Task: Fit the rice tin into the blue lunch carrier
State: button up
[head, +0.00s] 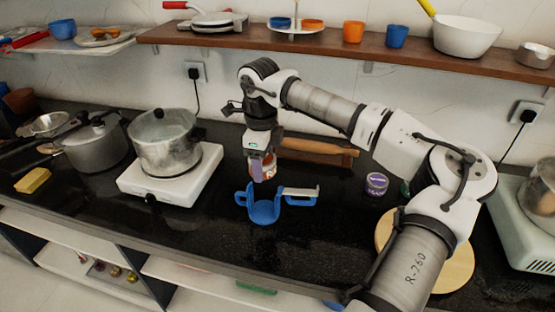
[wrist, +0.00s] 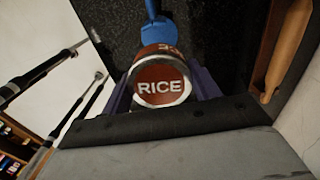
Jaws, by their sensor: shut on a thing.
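My gripper (head: 262,172) points down over the dark counter, shut on the rice tin (head: 269,164). In the wrist view the tin's red lid (wrist: 161,87) reads "RICE" and sits between the two purple fingers of my gripper (wrist: 163,80). The blue lunch carrier (head: 264,213) stands on the counter just below and slightly in front of the held tin. The tin is above it and looks apart from it. Part of the carrier shows beyond the tin in the wrist view (wrist: 159,37); the tin hides the rest.
A blue and grey piece (head: 301,195) is beside the carrier's right. A wooden rolling pin (head: 318,151) lies behind. A purple-labelled tin (head: 376,184) stands to the right, near a round wooden board (head: 455,270). A pot (head: 165,143) on a white stove (head: 190,183) is left. The front counter is clear.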

jog(key=shift+a+f, duration=0.1)
jog(key=shift+a, duration=0.05)
jog(key=shift+f+b, duration=1.05)
jog(key=shift+f, duration=1)
jog(key=shift+f+b, duration=0.15)
jog(key=shift+b, duration=0.25)
jog(key=shift+f+b, duration=0.4)
jog(key=shift+f, duration=0.05)
jog(key=shift+f, duration=0.25)
jog(key=shift+f+b, duration=0.35)
jog(key=shift+b, duration=0.25)
jog(key=shift+f, duration=0.3)
jog(key=shift+f+b, duration=0.7)
jog(key=shift+b, duration=0.1)
jog(key=shift+f, duration=0.15)
